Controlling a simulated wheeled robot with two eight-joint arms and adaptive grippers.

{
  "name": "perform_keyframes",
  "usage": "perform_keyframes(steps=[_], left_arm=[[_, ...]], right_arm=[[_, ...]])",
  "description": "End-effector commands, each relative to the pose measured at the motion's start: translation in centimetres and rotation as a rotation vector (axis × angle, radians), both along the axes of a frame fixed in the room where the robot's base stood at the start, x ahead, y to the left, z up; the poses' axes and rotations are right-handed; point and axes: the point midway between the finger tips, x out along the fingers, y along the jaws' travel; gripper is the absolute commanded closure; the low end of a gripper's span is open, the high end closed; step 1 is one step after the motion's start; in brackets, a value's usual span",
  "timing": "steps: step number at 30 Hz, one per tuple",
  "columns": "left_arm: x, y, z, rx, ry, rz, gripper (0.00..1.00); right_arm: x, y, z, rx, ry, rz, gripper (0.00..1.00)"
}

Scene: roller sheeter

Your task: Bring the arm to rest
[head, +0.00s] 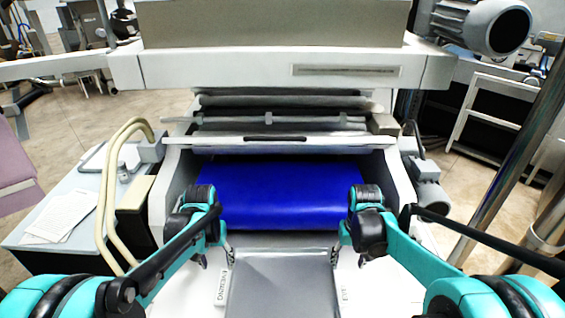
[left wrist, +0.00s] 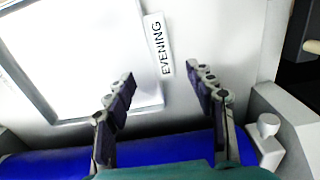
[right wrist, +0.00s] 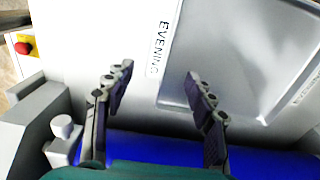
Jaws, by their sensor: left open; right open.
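My left gripper (head: 216,259) hangs at the front of the roller machine, left of the grey metal tray (head: 282,290). In the left wrist view its two fingers (left wrist: 160,72) are spread with nothing between them. My right gripper (head: 350,257) hangs on the tray's other side, roughly mirroring the left. In the right wrist view its fingers (right wrist: 160,71) are also apart and empty. Both grippers appear above the machine's white front surface, near the blue belt (head: 280,195). Neither holds anything.
An EVENING label (head: 222,285) lies left of the tray. Left stands a side table with papers (head: 62,217) and beige hoses (head: 112,190). Rollers (head: 280,120) and the machine's upper housing (head: 270,25) are behind. A metal post (head: 510,140) stands right. The right wrist view shows a red button (right wrist: 27,48).

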Motion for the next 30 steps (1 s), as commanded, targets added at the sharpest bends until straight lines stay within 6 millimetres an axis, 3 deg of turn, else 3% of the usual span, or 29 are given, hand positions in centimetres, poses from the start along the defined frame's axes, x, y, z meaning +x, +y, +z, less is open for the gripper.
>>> perform_keyframes(steps=[5, 13, 21, 30], left_arm=[[-1.1, -0.1, 0.3, 0.001, -0.039, 0.0, 0.45], [-7.0, -0.6, 0.6, 0.003, -0.254, -0.001, 0.45], [-12.9, -1.0, -1.9, 0.002, -0.488, -0.001, 0.45], [-15.5, -1.2, -4.2, -0.001, -0.616, 0.0, 0.45]], right_arm=[[-1.1, 0.1, 0.3, -0.001, -0.039, 0.0, 0.45], [-7.0, 0.6, 0.6, -0.004, -0.255, 0.001, 0.45], [-12.9, 1.0, -2.0, -0.002, -0.488, 0.0, 0.45], [-15.5, 1.1, -4.3, 0.0, -0.616, 0.0, 0.45]])
